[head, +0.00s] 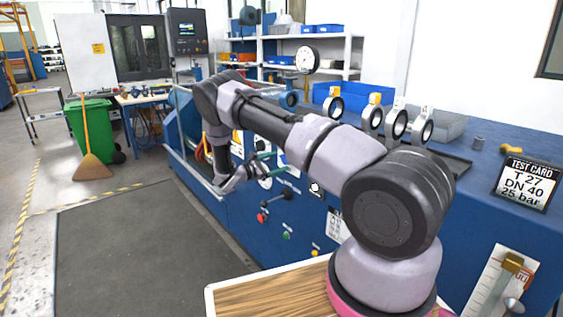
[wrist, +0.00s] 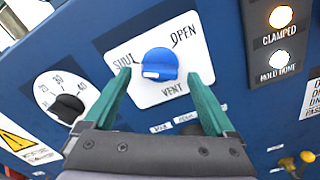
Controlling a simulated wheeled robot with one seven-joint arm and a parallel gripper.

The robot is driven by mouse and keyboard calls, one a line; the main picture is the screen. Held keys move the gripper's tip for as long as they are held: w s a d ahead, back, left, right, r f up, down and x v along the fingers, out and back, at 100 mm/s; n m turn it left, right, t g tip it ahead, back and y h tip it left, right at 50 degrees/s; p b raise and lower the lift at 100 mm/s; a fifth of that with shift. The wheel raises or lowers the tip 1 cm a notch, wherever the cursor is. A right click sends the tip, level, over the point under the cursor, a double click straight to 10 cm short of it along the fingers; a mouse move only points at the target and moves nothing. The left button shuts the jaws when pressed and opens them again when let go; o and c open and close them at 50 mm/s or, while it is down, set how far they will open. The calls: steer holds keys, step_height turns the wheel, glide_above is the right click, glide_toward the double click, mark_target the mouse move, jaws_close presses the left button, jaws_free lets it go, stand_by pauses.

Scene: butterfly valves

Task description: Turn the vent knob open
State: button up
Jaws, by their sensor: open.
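The vent knob (wrist: 158,63) is blue and sits on a white plate (wrist: 178,93) marked SHUT, OPEN and VENT in the wrist view. SHUT is at its left and OPEN at its upper right. A white mark shows on the knob's lower left part. My gripper (wrist: 158,76) has two green fingers, open, one on each side of the knob with a gap to each. I cannot tell how deep the fingertips reach.
A black dial knob (wrist: 68,107) with a numbered scale is left of the plate. Two lit lamps, CLAMPED (wrist: 281,17) and HOLD DONE (wrist: 279,59), are at the right.

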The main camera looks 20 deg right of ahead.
steer(key=shift+x, duration=1.25)
steer(key=c, duration=1.2)
steer(key=shift+c, duration=0.2)
